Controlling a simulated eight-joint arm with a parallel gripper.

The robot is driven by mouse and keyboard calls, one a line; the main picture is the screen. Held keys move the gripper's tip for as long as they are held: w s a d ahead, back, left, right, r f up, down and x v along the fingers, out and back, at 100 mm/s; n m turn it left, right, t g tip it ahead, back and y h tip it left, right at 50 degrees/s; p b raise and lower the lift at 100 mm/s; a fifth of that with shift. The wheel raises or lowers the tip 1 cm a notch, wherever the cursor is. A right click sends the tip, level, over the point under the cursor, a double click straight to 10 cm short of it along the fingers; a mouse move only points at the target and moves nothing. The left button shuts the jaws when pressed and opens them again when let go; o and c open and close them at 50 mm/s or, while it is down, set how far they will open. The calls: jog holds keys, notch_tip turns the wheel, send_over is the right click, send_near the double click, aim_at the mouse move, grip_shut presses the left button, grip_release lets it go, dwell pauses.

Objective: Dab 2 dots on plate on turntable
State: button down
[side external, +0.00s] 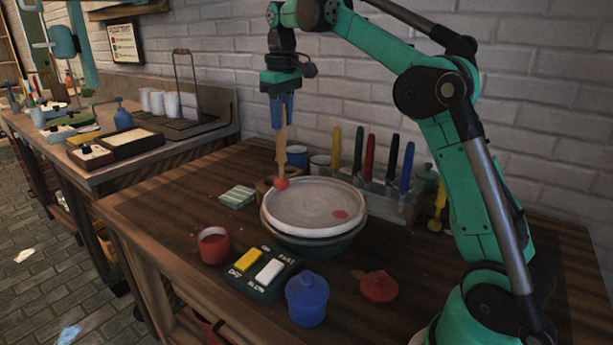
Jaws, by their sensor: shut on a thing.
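My gripper (282,100) is shut on a wooden dabbing tool (282,140) that hangs upright below it. The tool's tip (281,184) is red and is at the left edge of the plate in the picture; I cannot tell whether it touches. The pale plate (305,205) lies on the dark turntable (312,242). One red dot (340,214) shows on the plate's right front part. An open red paint pot (214,245) stands left of the turntable, and its red lid (379,287) lies on the table at the right.
A control box (264,273) with a yellow and a white switch sits in front of the turntable. A closed blue pot (307,299) stands beside it. A rack of several coloured tools (380,185) stands behind the plate. Folded cloth (238,197) lies left of it.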

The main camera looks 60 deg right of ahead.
jog(key=shift+w+d+f, duration=0.25)
jog(key=shift+d+f, duration=0.6)
jog(key=shift+d, duration=0.1)
jog(key=shift+w+d+f, duration=0.2)
jog(key=shift+d+f, duration=0.65)
jog(key=shift+d, duration=0.05)
jog(key=shift+f, duration=0.6)
dwell(0.9)
